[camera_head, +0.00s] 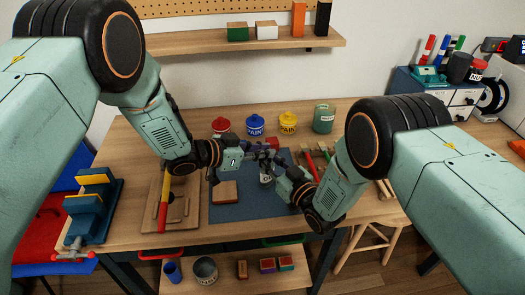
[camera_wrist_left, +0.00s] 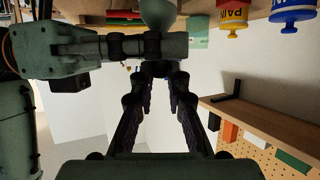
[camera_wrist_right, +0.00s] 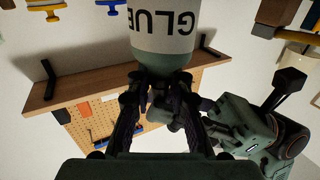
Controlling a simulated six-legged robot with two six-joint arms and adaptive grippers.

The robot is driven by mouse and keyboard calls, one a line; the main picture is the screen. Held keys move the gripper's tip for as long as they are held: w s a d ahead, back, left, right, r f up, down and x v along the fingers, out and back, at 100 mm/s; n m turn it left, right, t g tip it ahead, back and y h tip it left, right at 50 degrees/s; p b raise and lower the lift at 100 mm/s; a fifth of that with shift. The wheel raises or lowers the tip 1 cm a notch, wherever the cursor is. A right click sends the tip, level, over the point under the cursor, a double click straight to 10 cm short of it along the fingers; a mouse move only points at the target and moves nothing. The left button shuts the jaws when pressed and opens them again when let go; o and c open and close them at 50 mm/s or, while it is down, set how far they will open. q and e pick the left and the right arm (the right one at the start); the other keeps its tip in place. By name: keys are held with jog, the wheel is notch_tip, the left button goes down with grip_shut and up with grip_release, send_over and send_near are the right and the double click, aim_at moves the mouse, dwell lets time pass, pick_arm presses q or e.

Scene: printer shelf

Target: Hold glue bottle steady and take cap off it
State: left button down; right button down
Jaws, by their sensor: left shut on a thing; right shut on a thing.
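The glue bottle (camera_head: 265,178) stands upright on the blue mat at the middle of the workbench. Its white label and green-grey shoulder (camera_wrist_right: 163,52) fill the top of the right wrist view, upside down. My right gripper (camera_wrist_right: 162,80) is shut on the bottle around its narrowing upper part. My left gripper (camera_wrist_left: 158,75) is shut just above the right one, at the bottle's top, where the cap sits. The cap is almost wholly hidden between the left fingers. In the head view the two grippers meet closely over the bottle, and which finger touches what is hard to see there.
A wooden block (camera_head: 225,192) lies on the mat (camera_head: 245,210). A wooden board (camera_head: 185,215) with a red-yellow tool and a blue vise (camera_head: 92,205) are at left.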

pick_arm(q)
jog(key=shift+r, duration=0.3)
pick_arm(e)
jog(key=shift+s+f, duration=0.15)
jog(key=shift+f, duration=0.1)
pick_arm(q)
jog(key=shift+r, duration=0.7)
notch_tip(320, 180, up, 4)
pick_arm(e)
jog(key=c, duration=1.6)
grip_release()
jog(key=o, duration=0.5)
jog(key=shift+c, duration=0.2)
jog(key=shift+r, duration=0.15)
